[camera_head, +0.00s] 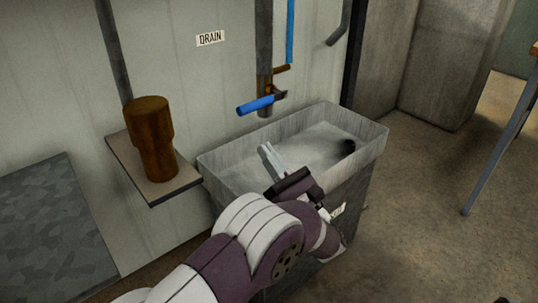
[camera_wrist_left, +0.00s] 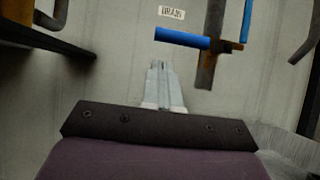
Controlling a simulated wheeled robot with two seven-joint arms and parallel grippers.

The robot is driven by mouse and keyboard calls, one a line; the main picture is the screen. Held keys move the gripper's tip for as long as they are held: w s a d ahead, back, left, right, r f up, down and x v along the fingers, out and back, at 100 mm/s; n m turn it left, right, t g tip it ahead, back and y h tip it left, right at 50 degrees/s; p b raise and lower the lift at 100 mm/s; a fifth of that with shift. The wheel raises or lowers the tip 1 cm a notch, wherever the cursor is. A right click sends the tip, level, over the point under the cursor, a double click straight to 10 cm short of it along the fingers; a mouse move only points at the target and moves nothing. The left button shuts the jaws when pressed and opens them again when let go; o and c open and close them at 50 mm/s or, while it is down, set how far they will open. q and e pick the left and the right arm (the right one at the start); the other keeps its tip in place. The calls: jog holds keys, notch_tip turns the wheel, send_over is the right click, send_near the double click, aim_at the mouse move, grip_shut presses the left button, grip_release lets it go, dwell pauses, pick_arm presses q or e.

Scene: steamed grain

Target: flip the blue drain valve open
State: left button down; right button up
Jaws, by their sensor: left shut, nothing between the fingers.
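The blue drain valve handle (camera_head: 256,105) sticks out to the left from a rusty vertical pipe (camera_head: 264,60) on the wall, under the DRAIN label (camera_head: 210,38). It also shows in the left wrist view (camera_wrist_left: 180,38), lying nearly level above my fingertips. My left gripper (camera_head: 267,150) is shut and empty. It is over the sink's near left part, below the handle and apart from it. In the left wrist view my closed fingers (camera_wrist_left: 158,66) point up toward the handle's left end. My right gripper is in neither view.
A grey sink (camera_head: 225,158) stands under the pipe, with a dark drain hole at its right. A rusty cylinder (camera_head: 151,140) stands on a small shelf (camera_head: 125,160) at the left. A blue-legged table (camera_head: 497,150) is at the far right. Open floor lies between.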

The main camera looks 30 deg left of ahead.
aim_at(264, 102)
pick_arm(q)
jog(key=b+x, duration=0.1)
jog(key=x, duration=0.6)
jog(key=shift+b, duration=0.3)
